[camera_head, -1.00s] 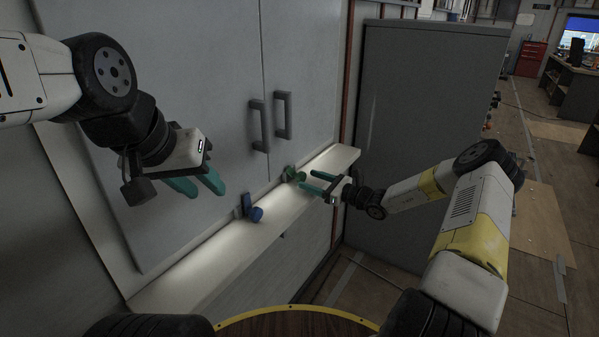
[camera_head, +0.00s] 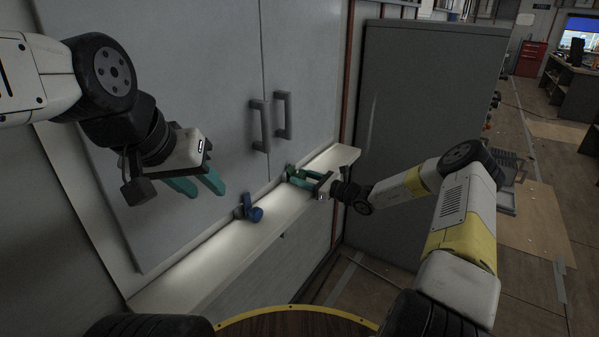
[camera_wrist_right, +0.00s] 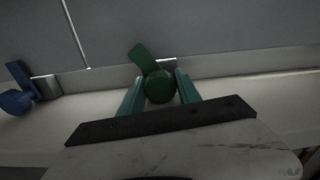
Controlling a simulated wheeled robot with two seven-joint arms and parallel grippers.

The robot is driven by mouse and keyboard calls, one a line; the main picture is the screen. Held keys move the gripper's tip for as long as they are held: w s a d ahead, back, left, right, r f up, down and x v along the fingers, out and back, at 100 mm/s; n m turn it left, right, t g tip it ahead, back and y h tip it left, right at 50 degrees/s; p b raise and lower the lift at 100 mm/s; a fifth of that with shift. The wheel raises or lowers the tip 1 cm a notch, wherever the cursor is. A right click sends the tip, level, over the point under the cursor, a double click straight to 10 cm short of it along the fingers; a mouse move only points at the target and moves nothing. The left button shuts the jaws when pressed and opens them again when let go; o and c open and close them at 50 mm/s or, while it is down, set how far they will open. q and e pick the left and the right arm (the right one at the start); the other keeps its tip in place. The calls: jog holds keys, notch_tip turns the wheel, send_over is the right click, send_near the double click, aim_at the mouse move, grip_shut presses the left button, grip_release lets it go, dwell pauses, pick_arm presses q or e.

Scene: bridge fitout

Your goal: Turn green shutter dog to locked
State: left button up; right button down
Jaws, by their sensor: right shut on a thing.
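The green shutter dog (camera_head: 291,170) sits on the ledge at the foot of the grey shutter doors, and its round knob and tilted lever show in the right wrist view (camera_wrist_right: 158,86). My right gripper (camera_head: 298,178) is shut on the knob, with one teal finger on each side of it in the right wrist view (camera_wrist_right: 160,92). The lever leans up and to the left there. In the head view the fingers partly hide the dog. My left gripper (camera_head: 200,187) hangs open and empty in front of the left door.
A blue dog (camera_head: 251,212) is on the same ledge (camera_head: 215,248), to the left; it also shows in the right wrist view (camera_wrist_right: 22,98). Two door handles (camera_head: 270,120) stick out above. A tall grey cabinet (camera_head: 425,130) stands to the right.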

jog(key=m, duration=0.4)
jog(key=shift+d, duration=0.1)
jog(key=shift+r, duration=0.1)
jog(key=c, duration=0.9)
grip_release()
jog(key=shift+o, duration=0.2)
jog(key=v, duration=0.7)
jog(key=shift+s+d, duration=0.2)
jog(key=shift+d, duration=0.1)
